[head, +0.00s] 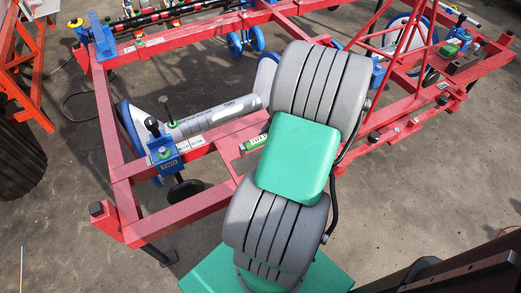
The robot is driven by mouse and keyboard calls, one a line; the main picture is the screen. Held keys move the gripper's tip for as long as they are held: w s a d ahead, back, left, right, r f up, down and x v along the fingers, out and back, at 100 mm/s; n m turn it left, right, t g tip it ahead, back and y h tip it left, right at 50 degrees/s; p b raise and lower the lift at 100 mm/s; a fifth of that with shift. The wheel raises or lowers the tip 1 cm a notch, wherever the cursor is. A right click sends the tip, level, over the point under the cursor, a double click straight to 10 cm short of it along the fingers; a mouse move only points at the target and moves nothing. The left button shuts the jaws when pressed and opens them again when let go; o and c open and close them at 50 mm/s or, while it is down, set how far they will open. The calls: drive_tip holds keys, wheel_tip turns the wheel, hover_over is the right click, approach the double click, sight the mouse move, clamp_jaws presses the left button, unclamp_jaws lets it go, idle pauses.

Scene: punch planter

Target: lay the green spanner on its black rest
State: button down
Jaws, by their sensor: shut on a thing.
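My gripper is not visible; my own grey-and-green arm covers the middle of the head view, and whatever the gripper holds is hidden. I cannot make out the whole green spanner. A small green piece with a pale marking (254,143) shows just left of my arm, against the red frame; I cannot tell whether it is part of the spanner. I cannot pick out the black rest with certainty.
A red planter frame (185,208) spans the view. It carries a silver cylinder (218,116), a blue bracket (165,157) and blue wheels (235,45). An orange-red stand (38,112) and a dark ribbed bin (20,160) are at left. Grey floor (80,255) is clear at lower left.

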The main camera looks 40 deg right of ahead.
drive_tip(key=f, duration=0.1)
drive_tip(key=w+a+f, duration=0.1)
drive_tip(key=a+f, duration=0.1)
drive_tip(key=shift+w+a+f, duration=0.15)
drive_tip(key=shift+w, duration=0.1)
wheel_tip(320, 180, down, 3)
drive_tip(key=shift+r, duration=0.1)
drive_tip(key=c, duration=1.1)
unclamp_jaws()
drive_tip(key=shift+c, duration=0.2)
